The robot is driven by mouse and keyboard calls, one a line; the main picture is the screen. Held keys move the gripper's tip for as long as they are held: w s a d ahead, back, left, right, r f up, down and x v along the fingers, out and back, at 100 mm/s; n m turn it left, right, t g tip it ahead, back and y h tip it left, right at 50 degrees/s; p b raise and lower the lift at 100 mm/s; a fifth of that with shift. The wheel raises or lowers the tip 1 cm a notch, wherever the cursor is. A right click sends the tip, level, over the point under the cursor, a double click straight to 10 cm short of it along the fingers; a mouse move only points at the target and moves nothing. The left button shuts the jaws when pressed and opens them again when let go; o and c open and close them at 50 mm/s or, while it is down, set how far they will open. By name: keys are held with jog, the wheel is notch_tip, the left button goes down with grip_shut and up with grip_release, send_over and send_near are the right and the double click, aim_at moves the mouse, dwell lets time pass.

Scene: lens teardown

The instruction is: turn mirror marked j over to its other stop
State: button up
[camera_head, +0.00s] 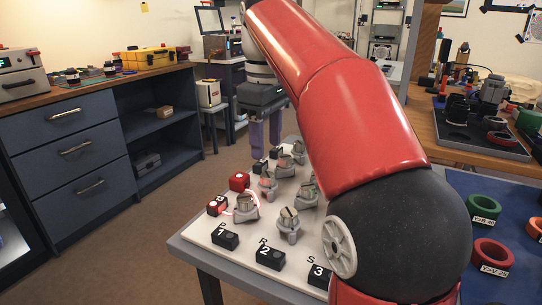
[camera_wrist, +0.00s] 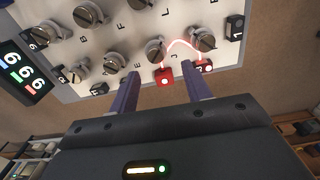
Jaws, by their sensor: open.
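Several grey mirror mounts with slotted round tops stand on a white board (camera_head: 203,232). In the head view, the fingers (camera_head: 266,138) point down at the board's far end.
Two red blocks (camera_wrist: 165,76) (camera_wrist: 204,66) sit near the board's edge, with the beam curving between them. Black numbered blocks (camera_head: 225,239) line the near edge. A display with coloured digits (camera_wrist: 22,72) is at the left. Coloured rings (camera_head: 492,256) lie on a blue mat at right.

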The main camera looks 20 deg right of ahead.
aim_at(268, 174)
jog(key=shift+w+d+r, duration=0.15)
jog(key=shift+w+d, duration=0.05)
jog(key=shift+w, duration=0.3)
jog(key=shift+f, duration=0.2)
notch_tip(268, 174, down, 7)
jog(key=b, duration=0.2)
jog(key=shift+f+b, duration=0.1)
jog(key=shift+b, duration=0.2)
jog(key=c, duration=1)
